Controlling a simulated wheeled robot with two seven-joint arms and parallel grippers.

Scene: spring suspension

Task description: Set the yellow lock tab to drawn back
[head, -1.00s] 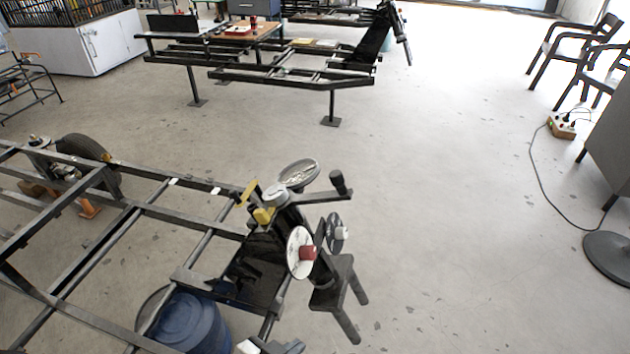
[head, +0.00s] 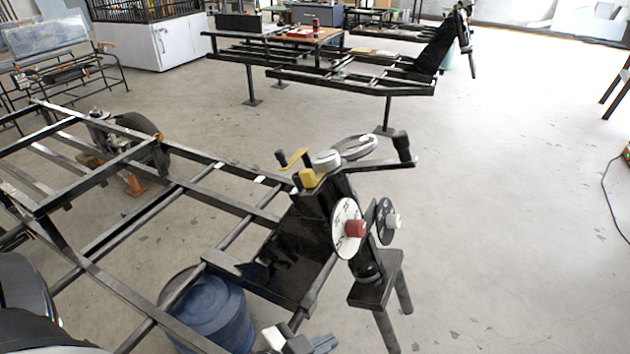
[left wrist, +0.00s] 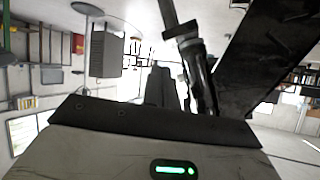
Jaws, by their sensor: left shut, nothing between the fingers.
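A flat yellow tab (head: 296,158) and a small yellow block (head: 310,178) sit on top of the dark upright post of the frame's tongue. I cannot tell for sure which is the lock tab, nor its setting. A dark crank handle (head: 401,148) and a round plate (head: 356,147) are beside them. My left gripper (head: 298,342) is at the bottom edge, below and in front of the post, well apart from the yellow parts. It is shut and empty; its dark fingers also show in the left wrist view (left wrist: 160,82). My right gripper is out of view.
A white dial with a red knob (head: 347,228) and a dark disc (head: 386,221) face out on the post. A blue barrel (head: 208,312) stands under the frame rails (head: 120,235). Another frame (head: 350,84) stands behind.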

